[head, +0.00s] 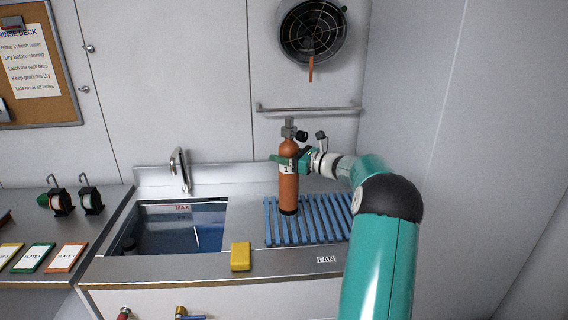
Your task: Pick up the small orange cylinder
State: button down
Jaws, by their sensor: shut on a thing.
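The small orange cylinder (288,192) stands upright, with a dark base, a grey valve on top and a white label marked 1. Its base is at the left part of the blue slatted rack (328,228); I cannot tell whether it touches the slats. My gripper (286,160) reaches in from the right and is shut on the cylinder's upper body, just below the shoulder. My teal arm hides the right front of the counter.
A sink basin (155,238) with a tap (180,168) lies left of the rack. A yellow block (240,256) sits on the counter's front edge. A rail (308,110) and a round fan (313,32) are on the wall behind. Coloured slates (34,257) lie at the far left.

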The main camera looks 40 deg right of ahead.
jog(key=s+a+r, duration=0.7)
jog(key=s+r, duration=0.2)
jog(key=s, duration=0.1)
jog(key=shift+s+a, duration=0.25)
jog(key=shift+s, duration=0.2)
